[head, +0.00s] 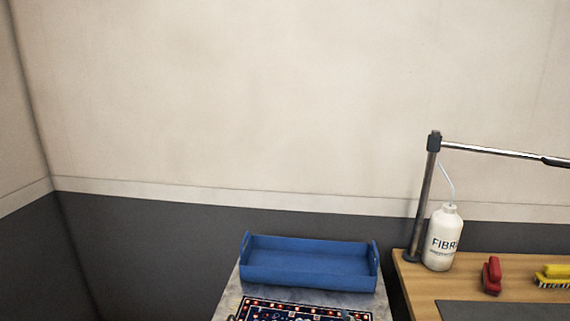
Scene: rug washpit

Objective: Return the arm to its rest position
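Neither of my grippers is clearly in the head view. A small dark shape at the bottom edge, left of the patterned rug, is too small to tell what it is. The state of both grippers is hidden from this view.
A blue tray (310,270) sits on a grey bench (232,294), behind a dark patterned rug (300,311). On the wooden table (415,290) at right are a white bottle (443,240), a red brush (491,275), a yellow brush (553,276), a dark mat (510,311) and a metal post (425,195).

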